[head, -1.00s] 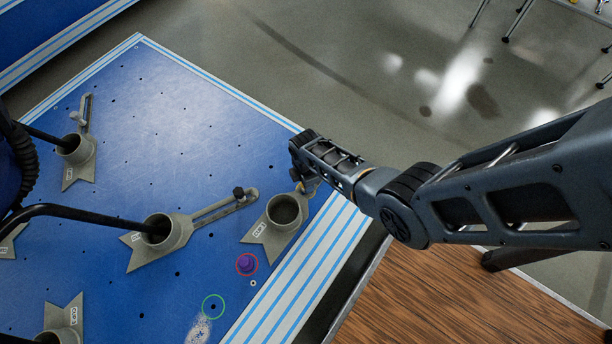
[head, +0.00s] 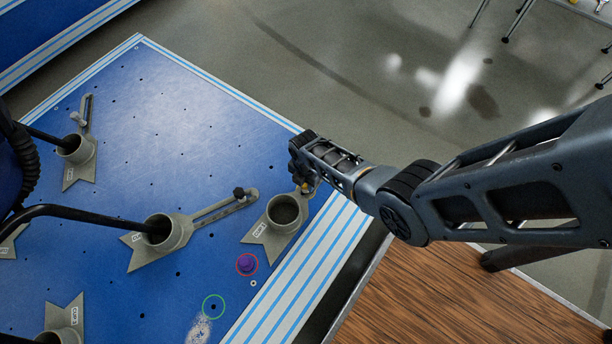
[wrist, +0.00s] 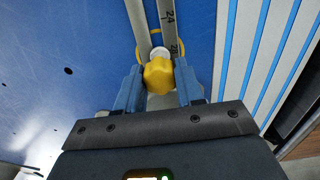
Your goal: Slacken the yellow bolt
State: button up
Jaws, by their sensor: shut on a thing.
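The yellow bolt (wrist: 158,75) shows in the wrist view, between the two blue fingers of my gripper (wrist: 158,88). My gripper is shut on its yellow head. A pale round part sits just beyond the head, on a grey slotted arm (wrist: 168,18) with number marks. In the head view my gripper (head: 302,184) points down at the slotted end of the grey cup clamp (head: 268,232) near the right edge of the blue board. Only a small bit of yellow shows there; the rest of the bolt is hidden behind my gripper.
A wooden table (head: 470,295) is at right.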

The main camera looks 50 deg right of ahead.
jog(key=n, duration=0.3)
jog(key=shift+n, duration=0.4)
jog(key=n, duration=0.4)
dwell(0.3)
jog(key=o, duration=1)
jog(key=shift+o, duration=0.2)
